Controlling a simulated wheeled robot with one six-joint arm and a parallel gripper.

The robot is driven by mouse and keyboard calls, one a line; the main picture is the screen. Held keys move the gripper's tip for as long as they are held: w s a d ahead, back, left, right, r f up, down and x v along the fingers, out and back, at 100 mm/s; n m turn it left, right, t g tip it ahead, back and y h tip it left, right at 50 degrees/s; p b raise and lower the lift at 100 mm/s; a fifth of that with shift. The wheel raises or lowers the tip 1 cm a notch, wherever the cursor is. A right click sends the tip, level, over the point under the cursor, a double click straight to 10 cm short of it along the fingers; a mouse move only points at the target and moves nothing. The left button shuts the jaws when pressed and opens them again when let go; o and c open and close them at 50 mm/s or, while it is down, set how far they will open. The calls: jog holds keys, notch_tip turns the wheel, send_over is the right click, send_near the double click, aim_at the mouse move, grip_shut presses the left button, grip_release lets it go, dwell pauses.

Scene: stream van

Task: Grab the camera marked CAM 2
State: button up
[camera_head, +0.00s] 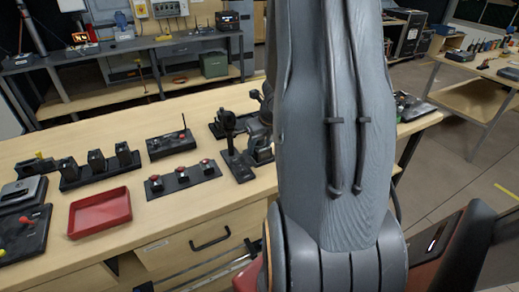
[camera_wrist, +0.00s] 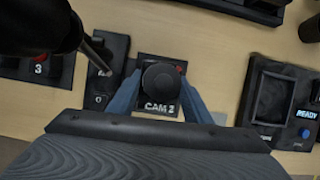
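In the wrist view, the camera marked CAM 2 (camera_wrist: 161,80) shows from above as a round black head. It stands over a dark base plate (camera_wrist: 146,64) with white CAM 2 lettering and a bit of red at its far edge. My gripper (camera_wrist: 160,88) has its two blue fingers apart, one on each side of the black head. I cannot tell whether either finger touches it. In the head view my arm covers the middle right of the bench, and my gripper and the CAM 2 lettering are hidden.
In the wrist view, a black stalked device (camera_wrist: 98,60) stands close at left, and a READY panel (camera_wrist: 255,92) lies at right. In the head view, the bench holds a red tray (camera_head: 100,213), a three-button panel (camera_head: 184,180) and a radio-like box (camera_head: 170,144). Bare wood lies in front.

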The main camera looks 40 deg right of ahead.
jog(key=c, duration=0.7)
jog(key=shift+r, duration=0.25)
